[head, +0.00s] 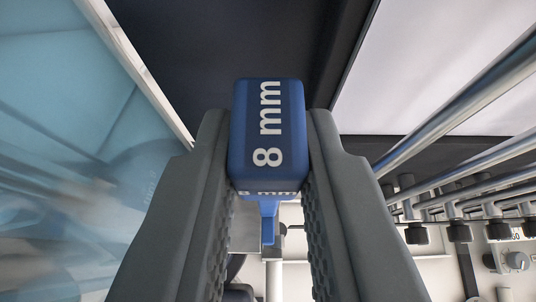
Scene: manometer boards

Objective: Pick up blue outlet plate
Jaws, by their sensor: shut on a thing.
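The blue outlet plate (267,130) is a rounded blue block with "8 mm" in white letters, in the middle of the head view. A narrower blue stem (268,220) shows below its labelled face. My gripper (268,165) is shut on the block, with one grey textured finger on its left side and one on its right. The block's far side is hidden, and I cannot tell whether it touches anything behind it.
A bluish see-through panel (70,120) with a pale edge strip stands at the left. Several metal tubes (450,120) with black fittings (417,234) run along the right, near the right finger. A dark surface (180,60) lies behind the block.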

